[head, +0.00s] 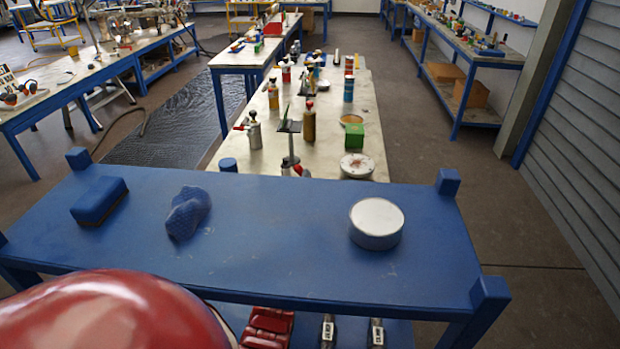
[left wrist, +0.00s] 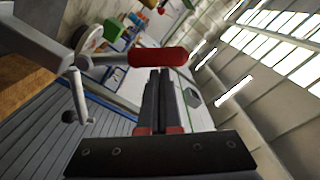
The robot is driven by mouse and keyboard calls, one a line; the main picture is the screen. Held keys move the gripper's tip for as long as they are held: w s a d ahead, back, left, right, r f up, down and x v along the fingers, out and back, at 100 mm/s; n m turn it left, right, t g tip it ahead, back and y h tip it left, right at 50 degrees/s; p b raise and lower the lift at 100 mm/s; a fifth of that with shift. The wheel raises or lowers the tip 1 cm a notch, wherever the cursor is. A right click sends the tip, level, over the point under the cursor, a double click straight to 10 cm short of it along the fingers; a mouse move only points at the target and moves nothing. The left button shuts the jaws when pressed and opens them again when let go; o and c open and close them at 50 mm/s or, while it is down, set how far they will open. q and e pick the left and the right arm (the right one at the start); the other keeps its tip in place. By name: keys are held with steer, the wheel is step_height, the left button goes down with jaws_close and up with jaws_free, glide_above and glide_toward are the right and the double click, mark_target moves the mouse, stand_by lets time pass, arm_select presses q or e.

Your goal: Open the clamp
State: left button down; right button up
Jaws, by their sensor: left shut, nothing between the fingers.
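In the left wrist view a red cylindrical handle (left wrist: 158,57) sits on a grey metal arm that comes in from the left. A grey lever with a ball end (left wrist: 77,100) hangs beside that arm. These look like parts of the clamp, though its body is not clear. My left gripper (left wrist: 159,74) has its dark fingers together with nothing between them. Its tips point toward the red handle and overlap its lower edge in the picture; I cannot tell whether they touch. Neither gripper shows in the head view, and I cannot make out the clamp there.
In the head view a blue bench (head: 290,235) holds a blue block (head: 99,201), a crumpled blue cloth (head: 187,212) and a white-topped round tin (head: 377,222). A large glossy red dome (head: 105,315) fills the lower left. Behind, a long table (head: 340,115) carries bottles and tools.

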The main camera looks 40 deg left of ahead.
arm_select(q)
steer(key=shift+s+a+f, duration=0.1)
stand_by(0.6)
steer(key=s+d+r+b, duration=0.5)
steer(key=s+d, duration=0.4)
steer(key=s, duration=0.4)
steer(key=w+n+g+y+b, duration=0.2)
steer(key=w+n+g+b, duration=0.2)
steer(key=w+g+b, duration=0.4)
steer(key=p+x, duration=0.3)
steer(key=x, duration=0.8)
steer(key=shift+w+d+t+p, duration=0.2)
steer(key=shift+t+p, duration=0.1)
